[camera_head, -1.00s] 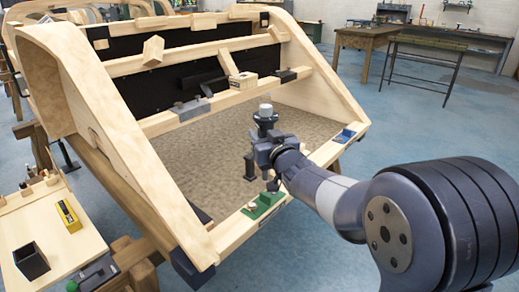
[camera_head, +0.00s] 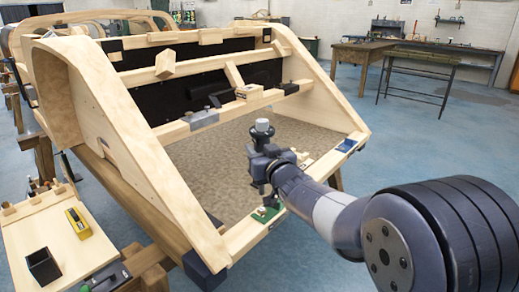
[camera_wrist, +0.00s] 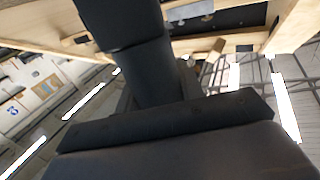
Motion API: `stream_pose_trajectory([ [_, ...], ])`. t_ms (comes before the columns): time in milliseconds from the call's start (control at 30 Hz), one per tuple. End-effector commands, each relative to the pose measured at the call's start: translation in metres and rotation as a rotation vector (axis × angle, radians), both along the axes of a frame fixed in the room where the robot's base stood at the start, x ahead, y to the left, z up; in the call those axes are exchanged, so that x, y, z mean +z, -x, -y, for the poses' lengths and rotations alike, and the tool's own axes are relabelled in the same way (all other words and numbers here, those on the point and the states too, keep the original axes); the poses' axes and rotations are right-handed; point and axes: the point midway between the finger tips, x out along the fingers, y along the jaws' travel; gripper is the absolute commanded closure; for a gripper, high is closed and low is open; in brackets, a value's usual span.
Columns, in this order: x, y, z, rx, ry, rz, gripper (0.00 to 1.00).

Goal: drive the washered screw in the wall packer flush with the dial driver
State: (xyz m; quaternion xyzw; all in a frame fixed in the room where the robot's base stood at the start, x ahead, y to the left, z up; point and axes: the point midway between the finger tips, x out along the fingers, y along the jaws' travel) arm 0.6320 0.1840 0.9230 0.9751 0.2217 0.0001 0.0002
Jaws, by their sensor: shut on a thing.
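My gripper (camera_head: 259,168) is over the front rail and is shut on a dark tool with a pale cylindrical cap on top (camera_head: 262,126), which looks like the dial driver. The tool stands roughly upright, its lower end close to a green block (camera_head: 265,213) on the rail. I cannot tell whether it touches the block. In the wrist view, dark bodies of my gripper and tool fill the middle and hide the working end. The washered screw cannot be made out, and I cannot tell which block is the wall packer.
The wooden frame has a front rail (camera_head: 240,236) and a middle rail (camera_head: 170,131). The middle rail carries a grey block (camera_head: 203,119) and a wooden block (camera_head: 249,92). A blue item (camera_head: 347,145) sits at the front rail's right. A side bench (camera_head: 60,235) holds a black box (camera_head: 43,266) and yellow item (camera_head: 77,223).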

Motion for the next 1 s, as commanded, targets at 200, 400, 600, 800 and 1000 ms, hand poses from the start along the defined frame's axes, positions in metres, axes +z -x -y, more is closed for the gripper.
stream_pose_trajectory([
  [200,-0.021,0.000,0.000,0.001,-0.001,0.005,0.93],
  [400,-0.039,0.000,0.000,0.001,-0.002,0.005,0.93],
  [600,-0.050,0.000,0.000,0.001,-0.003,0.005,0.93],
  [800,-0.052,0.000,0.000,0.001,-0.003,0.005,0.93],
  [1000,-0.052,0.000,0.000,0.001,-0.003,0.005,0.93],
])
